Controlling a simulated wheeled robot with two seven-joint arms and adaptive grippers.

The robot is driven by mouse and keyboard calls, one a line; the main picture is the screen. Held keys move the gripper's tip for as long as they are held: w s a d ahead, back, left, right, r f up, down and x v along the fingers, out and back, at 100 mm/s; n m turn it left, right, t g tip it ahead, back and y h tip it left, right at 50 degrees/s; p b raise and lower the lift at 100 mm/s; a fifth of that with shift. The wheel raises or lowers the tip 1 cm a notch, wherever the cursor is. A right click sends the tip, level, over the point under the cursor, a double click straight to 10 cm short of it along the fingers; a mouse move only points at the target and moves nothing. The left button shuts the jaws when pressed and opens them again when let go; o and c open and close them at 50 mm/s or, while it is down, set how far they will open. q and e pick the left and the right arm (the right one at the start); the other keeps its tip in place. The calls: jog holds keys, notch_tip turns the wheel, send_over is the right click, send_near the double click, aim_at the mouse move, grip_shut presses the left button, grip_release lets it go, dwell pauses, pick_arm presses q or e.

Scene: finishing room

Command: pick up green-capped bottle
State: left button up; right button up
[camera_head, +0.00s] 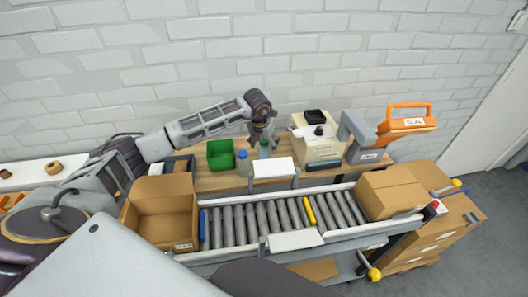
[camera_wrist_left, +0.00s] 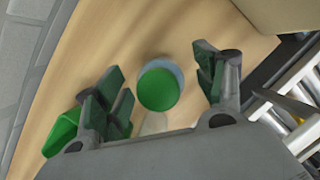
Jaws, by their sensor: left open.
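The green-capped bottle (camera_head: 264,149) stands upright on the wooden bench behind the conveyor. Its round green cap (camera_wrist_left: 160,89) shows from above in the left wrist view, with a blue-grey rim behind it. My left gripper (camera_head: 263,134) is open and points down just above the bottle. In the left wrist view the cap lies between the two spread fingers, with a gap on each side. The bottle's lower part is hidden there by the cap. My right gripper is not in view.
A blue-capped bottle (camera_head: 242,163) and a green bin (camera_head: 220,154) stand left of the green-capped bottle. A beige machine (camera_head: 318,148) stands to the right. The roller conveyor (camera_head: 250,222) runs in front, with an open carton (camera_head: 165,220) at its left end and a closed carton (camera_head: 392,193) at its right.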

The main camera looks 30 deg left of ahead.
pick_arm(q)
jog(key=x, duration=0.2)
jog(key=shift+a+f, duration=0.1)
jog(key=shift+f, duration=0.2)
jog(key=shift+w+f, duration=0.1)
jog(key=shift+f, duration=0.1)
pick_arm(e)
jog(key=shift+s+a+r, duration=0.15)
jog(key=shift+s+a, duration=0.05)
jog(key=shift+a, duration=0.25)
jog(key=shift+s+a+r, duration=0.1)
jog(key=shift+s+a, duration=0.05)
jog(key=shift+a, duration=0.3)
pick_arm(q)
jog(key=shift+c, duration=0.4)
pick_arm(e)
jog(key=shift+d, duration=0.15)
